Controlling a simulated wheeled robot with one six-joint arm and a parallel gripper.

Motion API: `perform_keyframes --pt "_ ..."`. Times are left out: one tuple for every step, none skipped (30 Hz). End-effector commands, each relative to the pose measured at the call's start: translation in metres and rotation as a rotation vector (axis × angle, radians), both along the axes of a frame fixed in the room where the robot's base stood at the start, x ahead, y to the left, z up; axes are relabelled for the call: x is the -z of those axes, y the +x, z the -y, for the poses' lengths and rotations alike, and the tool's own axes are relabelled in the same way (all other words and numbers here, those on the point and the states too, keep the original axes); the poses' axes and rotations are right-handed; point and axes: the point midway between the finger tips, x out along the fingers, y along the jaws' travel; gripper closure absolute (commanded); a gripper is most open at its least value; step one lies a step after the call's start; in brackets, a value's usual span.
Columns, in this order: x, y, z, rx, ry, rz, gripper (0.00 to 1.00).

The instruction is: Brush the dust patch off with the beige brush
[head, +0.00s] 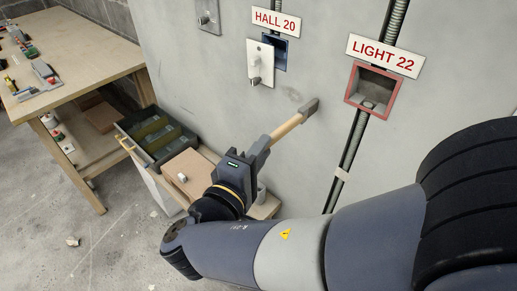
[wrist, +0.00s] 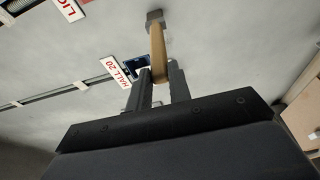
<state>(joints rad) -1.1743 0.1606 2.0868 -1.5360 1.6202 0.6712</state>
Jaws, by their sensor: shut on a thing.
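The beige brush (head: 286,129) has a light wooden handle and a grey-brown head. My gripper (head: 262,148) is shut on its handle, and the head points up and right, at or close to the wall. I cannot tell whether it touches. In the wrist view the brush (wrist: 158,42) stands out beyond the fingers of my gripper (wrist: 160,78). A faint grey smudge, apparently the dust patch (head: 292,95), is on the wall just up and left of the brush head. In the wrist view I cannot make the patch out.
A red-framed open box (head: 373,88) under the LIGHT 22 sign (head: 385,56) is right of the brush. A white switch plate (head: 260,64) hangs beside a blue box (head: 281,54) under HALL 20. An open drawer (head: 158,138) and a workbench (head: 75,70) are at left.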

Motion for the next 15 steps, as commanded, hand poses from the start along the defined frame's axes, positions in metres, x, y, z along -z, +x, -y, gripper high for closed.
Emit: perform_keyframes --pt "0.000 0.000 -0.001 -0.001 0.000 0.000 1.00" --pt "0.000 -0.001 -0.002 -0.001 0.000 0.000 1.00" --pt "0.000 -0.003 -0.003 -0.002 0.001 0.000 1.00" --pt "0.000 -0.005 -0.005 -0.002 0.001 0.000 1.00" --pt "0.000 -0.007 -0.007 -0.002 0.002 0.001 1.00" --pt "0.000 -0.010 -0.010 -0.004 0.001 0.002 1.00" --pt "0.000 -0.012 -0.012 -0.004 0.002 0.001 1.00" --pt "0.001 -0.015 -0.014 -0.004 0.001 0.000 1.00" --pt "0.001 -0.018 -0.017 -0.003 0.001 0.000 1.00" --pt "0.001 -0.020 -0.019 -0.004 0.001 0.000 1.00" --pt "0.001 -0.023 -0.021 -0.005 0.001 0.000 1.00" --pt "0.000 -0.026 -0.023 -0.003 0.000 0.001 1.00" --pt "0.001 -0.028 -0.025 -0.003 0.000 0.000 1.00" --pt "0.001 -0.030 -0.027 -0.004 0.000 0.000 1.00" --pt "0.001 -0.033 -0.030 -0.003 0.000 0.000 1.00"
